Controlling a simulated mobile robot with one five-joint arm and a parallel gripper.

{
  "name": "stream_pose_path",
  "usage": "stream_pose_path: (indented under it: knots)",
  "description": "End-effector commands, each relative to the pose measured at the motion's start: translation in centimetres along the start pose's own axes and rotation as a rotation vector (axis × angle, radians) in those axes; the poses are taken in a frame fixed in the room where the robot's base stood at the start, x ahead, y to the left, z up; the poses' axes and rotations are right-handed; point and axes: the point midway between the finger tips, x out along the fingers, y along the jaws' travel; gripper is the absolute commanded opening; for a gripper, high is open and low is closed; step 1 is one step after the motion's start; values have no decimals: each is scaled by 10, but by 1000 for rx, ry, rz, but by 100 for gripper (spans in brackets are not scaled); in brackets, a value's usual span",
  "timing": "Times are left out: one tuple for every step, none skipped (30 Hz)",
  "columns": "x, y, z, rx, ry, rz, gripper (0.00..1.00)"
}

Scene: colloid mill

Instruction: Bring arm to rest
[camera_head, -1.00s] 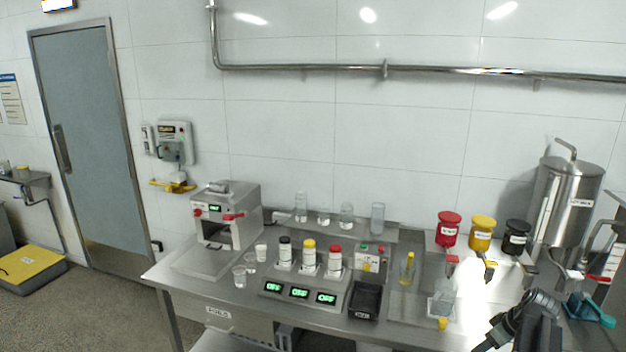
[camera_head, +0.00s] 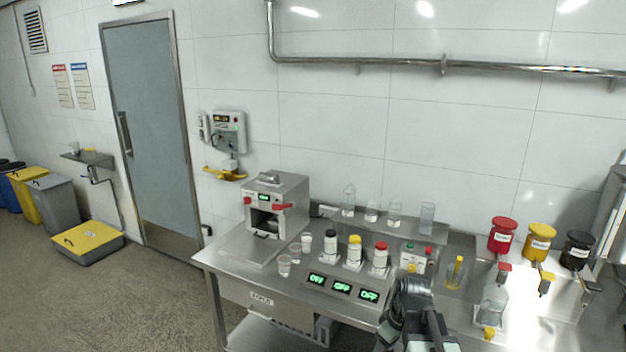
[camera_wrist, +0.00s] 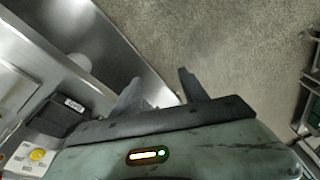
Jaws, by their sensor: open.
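My gripper (camera_wrist: 158,88) shows in the wrist view with its two dark fingers apart and nothing between them. Its fingers point past the steel table's edge, over the bare floor (camera_wrist: 225,45). In the head view my arm (camera_head: 412,308) is folded low at the bottom, right of centre, in front of the steel table (camera_head: 228,262). The arm hides part of the table's front. The fingertips cannot be made out there.
Red (camera_head: 502,234), yellow (camera_head: 540,241) and black (camera_head: 577,249) containers stand right. A black tray (camera_wrist: 58,115) is near my gripper.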

Motion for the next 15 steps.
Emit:
stream_pose_path:
  knots:
    - [4,-29,-5,23,-30,-1,52]
    - [6,-43,-6,55,-52,4,52]
    - [8,-59,-5,111,-80,15,52]
    - [8,-67,-3,158,-99,23,52]
    - [8,-71,2,212,-115,35,52]
    - [7,-73,9,287,-133,52,52]
    - [6,-72,15,346,-145,64,52]
    - [5,-72,20,402,-156,76,52]
    - [4,-72,26,469,-167,91,52]
    - [3,-71,28,516,-173,100,52]
    - [3,-71,30,559,-178,109,52]
    - [3,-70,32,609,-183,118,52]
    - [2,-70,32,640,-185,121,52]
    - [2,-70,33,666,-185,123,52]
    - [3,-72,31,691,-185,125,52]
